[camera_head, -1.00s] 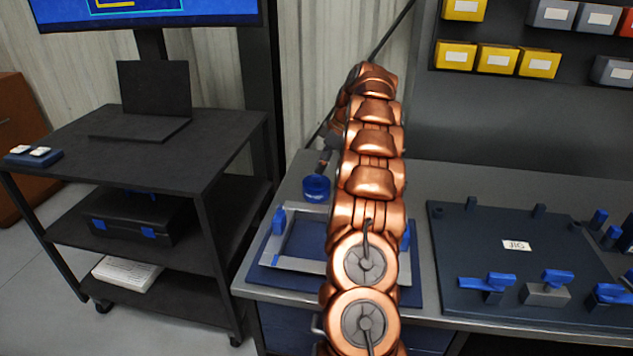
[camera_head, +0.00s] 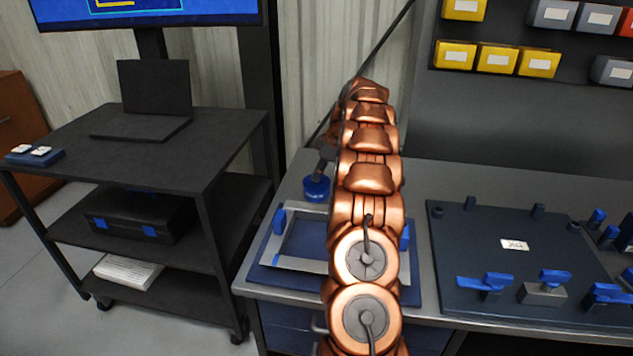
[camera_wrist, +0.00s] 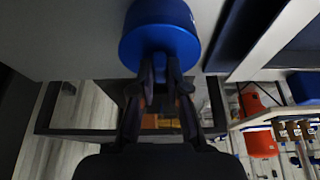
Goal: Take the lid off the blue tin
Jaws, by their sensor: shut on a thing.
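The blue tin (camera_head: 316,190) is a small round tin standing on the grey bench top, behind the blue-and-grey framed fixture. My gripper (camera_head: 321,174) reaches down to its top, partly hidden by my copper arm. In the wrist view the tin (camera_wrist: 155,14) fills the top middle, with the brighter blue lid (camera_wrist: 160,42) facing me. My gripper's black fingers (camera_wrist: 160,72) are close together at the lid's middle, shut on it. No gap between lid and tin can be made out.
The framed fixture (camera_head: 285,265) lies just in front of the tin. A dark jig plate (camera_head: 480,245) with blue clamps is to the right. A black cart (camera_head: 75,130) with a laptop stands left, beyond a gap. Bench room behind the jig is clear.

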